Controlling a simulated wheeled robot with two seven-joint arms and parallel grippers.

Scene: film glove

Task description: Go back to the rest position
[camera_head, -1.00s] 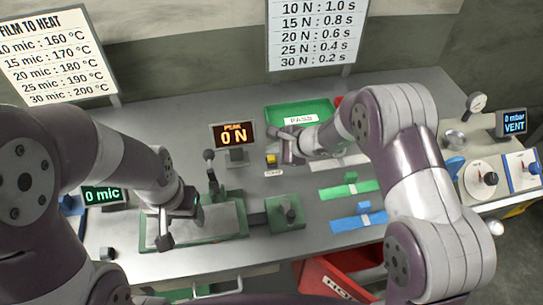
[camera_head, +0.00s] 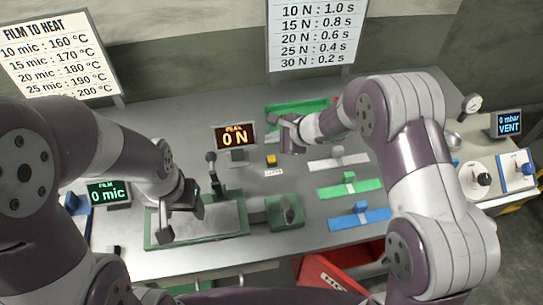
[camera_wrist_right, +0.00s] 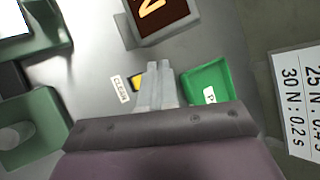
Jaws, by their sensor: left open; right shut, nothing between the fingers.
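My left gripper (camera_head: 180,210) is open and empty over the green-framed plate (camera_head: 222,222) on the bench's left half. My right gripper (camera_head: 286,136) is shut with nothing in it. It is above the bench, just in front of the green tray (camera_head: 290,108), and partly covers that tray. In the right wrist view the shut fingers (camera_wrist_right: 158,68) point between the small yellow button (camera_wrist_right: 137,82) and the green tray (camera_wrist_right: 206,82).
A "0 N" display (camera_head: 235,137) stands mid-bench. White, green (camera_head: 350,187) and blue (camera_head: 360,218) sealing bars lie at right. Dials (camera_head: 482,180) and a "VENT" display (camera_head: 508,124) are far right. A red bin (camera_head: 328,277) sits below the front edge.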

